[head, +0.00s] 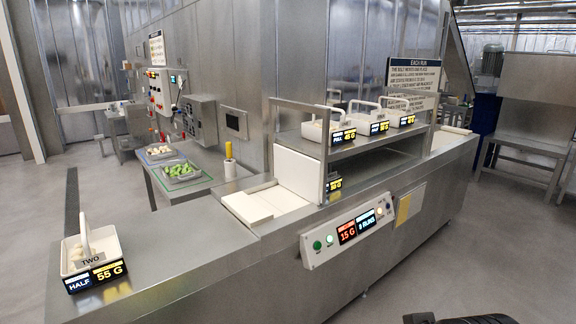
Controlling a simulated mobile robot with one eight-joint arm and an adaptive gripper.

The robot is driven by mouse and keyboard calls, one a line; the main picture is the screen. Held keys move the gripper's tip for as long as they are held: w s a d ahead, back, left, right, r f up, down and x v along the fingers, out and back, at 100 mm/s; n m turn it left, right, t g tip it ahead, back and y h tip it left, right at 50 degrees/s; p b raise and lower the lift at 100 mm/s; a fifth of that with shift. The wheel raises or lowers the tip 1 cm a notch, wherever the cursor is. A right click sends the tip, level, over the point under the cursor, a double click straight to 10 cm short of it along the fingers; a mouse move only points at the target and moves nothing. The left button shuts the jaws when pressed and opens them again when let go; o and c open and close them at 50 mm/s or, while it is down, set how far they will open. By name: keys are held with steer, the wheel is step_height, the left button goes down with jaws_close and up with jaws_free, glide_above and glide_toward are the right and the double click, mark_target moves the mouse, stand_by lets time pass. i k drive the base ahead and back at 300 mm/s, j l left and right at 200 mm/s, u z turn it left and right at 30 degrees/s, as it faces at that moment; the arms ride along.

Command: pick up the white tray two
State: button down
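The white tray two (71,246) stands upright at the near left end of the steel counter (180,250). A black part of my gripper or arm (462,319) just shows at the bottom right edge, far from the tray. Its fingers cannot be made out.
Several similar white trays stand with displays on a raised shelf (345,148). Below are a white belt (250,205) and a control panel (347,231). A side table (178,185) holds green and pale food. The counter between tray two and the belt is clear.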

mark_target(89, 258)
steer(key=u, duration=1.55)
steer(key=i+j+u, duration=0.1)
steer(key=i+j, duration=1.35)
steer(key=i, duration=0.15)
